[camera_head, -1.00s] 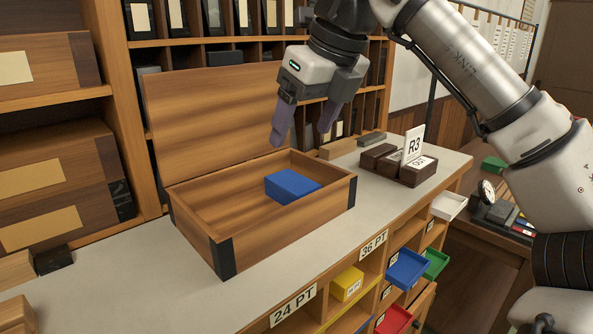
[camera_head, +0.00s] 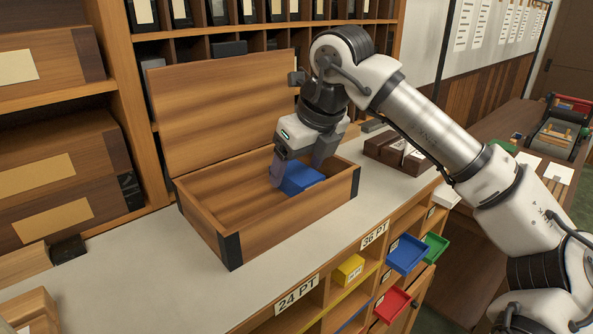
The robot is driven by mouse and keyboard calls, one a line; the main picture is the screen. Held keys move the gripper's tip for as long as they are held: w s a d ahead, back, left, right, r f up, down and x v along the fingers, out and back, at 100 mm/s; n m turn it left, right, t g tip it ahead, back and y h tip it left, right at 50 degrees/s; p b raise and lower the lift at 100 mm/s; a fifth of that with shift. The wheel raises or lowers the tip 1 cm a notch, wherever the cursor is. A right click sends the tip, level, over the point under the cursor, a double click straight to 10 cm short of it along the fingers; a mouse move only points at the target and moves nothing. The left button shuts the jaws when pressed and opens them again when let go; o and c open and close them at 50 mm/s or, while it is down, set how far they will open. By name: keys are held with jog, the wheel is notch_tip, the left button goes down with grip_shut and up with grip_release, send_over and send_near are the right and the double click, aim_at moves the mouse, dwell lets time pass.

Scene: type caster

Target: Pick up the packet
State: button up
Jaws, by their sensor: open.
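The packet appears to be the blue block (camera_head: 301,179) inside the open wooden box (camera_head: 247,249) on the counter. It lies toward the box's right end. My gripper (camera_head: 297,177) is open and pointing down into the box, with its fingers around the packet: one finger at its left side, the other at its far right. The fingers hide part of the packet. I cannot tell whether either finger touches it.
The box's hinged lid (camera_head: 222,112) stands open behind it, close to my gripper. Dark wooden blocks (camera_head: 392,153) stand on the counter to the right. Small coloured drawers, such as a blue one (camera_head: 407,254), stick out below the counter.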

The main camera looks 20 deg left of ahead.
aim_at(296, 171)
jog(key=shift+x, duration=1)
jog(key=shift+f, duration=0.2)
jog(key=c, duration=1.5)
jog(key=shift+r, duration=0.2)
jog(key=shift+r, duration=0.1)
jog(key=shift+r+b, duration=1.05)
jog(key=shift+r, duration=8.9)
